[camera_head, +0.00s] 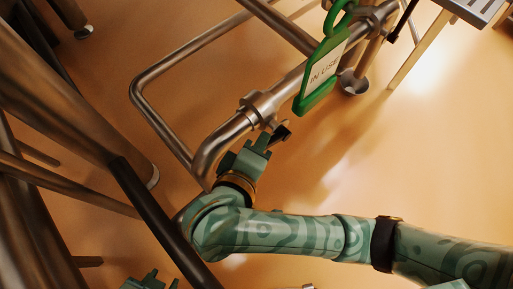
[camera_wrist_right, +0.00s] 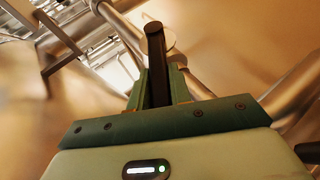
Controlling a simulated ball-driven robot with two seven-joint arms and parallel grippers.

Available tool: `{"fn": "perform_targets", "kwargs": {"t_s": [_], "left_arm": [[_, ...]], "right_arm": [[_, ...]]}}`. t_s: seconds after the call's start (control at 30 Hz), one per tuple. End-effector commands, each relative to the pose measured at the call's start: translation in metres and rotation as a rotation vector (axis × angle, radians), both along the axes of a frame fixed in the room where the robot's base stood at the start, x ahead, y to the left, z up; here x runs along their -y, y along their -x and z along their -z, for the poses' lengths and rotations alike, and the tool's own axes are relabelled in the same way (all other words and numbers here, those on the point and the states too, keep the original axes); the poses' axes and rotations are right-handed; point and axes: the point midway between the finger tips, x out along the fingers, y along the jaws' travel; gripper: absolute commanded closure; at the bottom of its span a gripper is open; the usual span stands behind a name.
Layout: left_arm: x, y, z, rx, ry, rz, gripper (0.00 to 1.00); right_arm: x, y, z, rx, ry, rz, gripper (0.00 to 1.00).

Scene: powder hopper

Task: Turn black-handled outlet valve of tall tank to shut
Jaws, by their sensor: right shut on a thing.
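The outlet valve (camera_head: 258,108) sits on a shiny steel pipe in the middle of the head view. Its black handle (camera_head: 282,133) sticks out from the pipe's lower side. My right gripper (camera_head: 264,141) is at this handle, its arm coming in from the right. In the right wrist view the black handle (camera_wrist_right: 156,55) stands between the two green fingers (camera_wrist_right: 157,88), which are shut on it. My left gripper (camera_head: 160,281) shows only as green tips at the bottom edge of the head view; its jaws cannot be judged. The tall tank cannot be made out for certain.
A green "IN USE" tag (camera_head: 324,70) hangs by the pipe, above and right of the handle. A thinner bent pipe (camera_head: 148,82) runs at the left of the valve. Thick steel legs (camera_head: 75,100) and a dark bar (camera_head: 160,220) fill the left. Open floor (camera_head: 440,150) lies right.

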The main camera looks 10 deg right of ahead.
Motion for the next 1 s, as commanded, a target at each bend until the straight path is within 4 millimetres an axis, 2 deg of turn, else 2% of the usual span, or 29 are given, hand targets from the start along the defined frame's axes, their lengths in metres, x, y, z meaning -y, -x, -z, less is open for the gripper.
{"fn": "perform_targets", "kwargs": {"t_s": [0.3,0.73,0.77,0.83,1.0], "left_arm": [[0.0001,-0.0002,0.0,0.0,0.0,0.0,0.64],[-0.0001,-0.0005,-0.0002,0.001,0.0,0.0,0.64],[-0.0001,-0.0005,-0.0002,0.001,0.0,0.0,0.64],[-0.0001,-0.0005,-0.0002,0.001,0.0,0.0,0.64],[-0.0002,-0.0006,-0.0003,0.001,0.0,0.0,0.64]], "right_arm": [[0.0032,-0.0017,-0.0059,-0.063,-0.082,0.0,1.0],[0.0037,-0.002,-0.0065,-0.07,-0.09,0.0,1.0],[0.0037,-0.002,-0.0065,-0.07,-0.09,0.0,0.77],[0.0037,-0.002,-0.0066,-0.07,-0.09,0.0,0.58],[0.0039,-0.0025,-0.0071,-0.067,-0.089,0.0,0.58]]}}
